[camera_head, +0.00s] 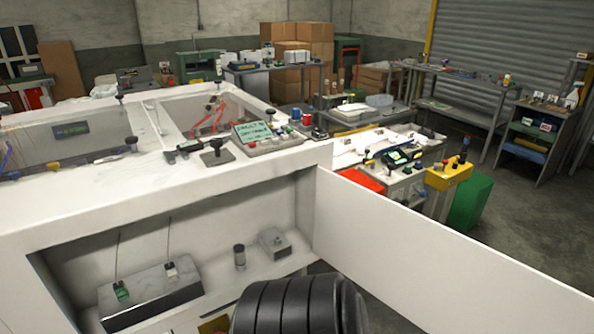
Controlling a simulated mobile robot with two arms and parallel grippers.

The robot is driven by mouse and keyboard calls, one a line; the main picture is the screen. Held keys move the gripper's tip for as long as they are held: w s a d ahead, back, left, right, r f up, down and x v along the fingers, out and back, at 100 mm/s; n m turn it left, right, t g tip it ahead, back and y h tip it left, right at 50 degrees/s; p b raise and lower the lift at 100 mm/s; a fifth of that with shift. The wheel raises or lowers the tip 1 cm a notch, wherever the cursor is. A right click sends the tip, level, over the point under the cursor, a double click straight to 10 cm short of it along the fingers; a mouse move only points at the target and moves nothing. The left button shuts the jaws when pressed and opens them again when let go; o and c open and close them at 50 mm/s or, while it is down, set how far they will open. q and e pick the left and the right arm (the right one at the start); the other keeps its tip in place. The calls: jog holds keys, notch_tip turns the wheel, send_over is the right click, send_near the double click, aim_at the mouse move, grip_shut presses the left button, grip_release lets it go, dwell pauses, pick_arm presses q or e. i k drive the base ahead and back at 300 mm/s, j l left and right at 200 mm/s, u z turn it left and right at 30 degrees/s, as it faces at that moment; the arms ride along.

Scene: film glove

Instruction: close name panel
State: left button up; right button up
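A long plain white panel (445,257) stands swung open. It meets the white cabinet (170,195) at the right end of its front opening and reaches out toward the lower right corner. No lettering shows on it. The opening is uncovered, and its inside (215,255) can be seen. A black ribbed part at the bottom middle looks like one of my arm links; I cannot tell which arm. It covers part of the opening's lower edge. Neither of my grippers is in view.
Inside the opening are a grey box (150,292), a small cylinder (239,256) and a small grey block (275,242). A control box (265,135) and joysticks stand on top. Behind the panel are a yellow box (449,174) and a green bin (470,203).

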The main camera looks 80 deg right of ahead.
aim_at(441, 280)
jog(key=k+l+z, duration=0.1)
jog(key=k, duration=0.45)
jog(key=k+l+z, duration=0.15)
jog(key=k, duration=0.4)
jog(key=k+l+z, duration=0.1)
jog(key=k+l, duration=0.15)
jog(key=k, duration=0.25)
jog(key=k+l+z, duration=0.1)
jog(key=k+l, duration=0.15)
jog(key=k, duration=0.25)
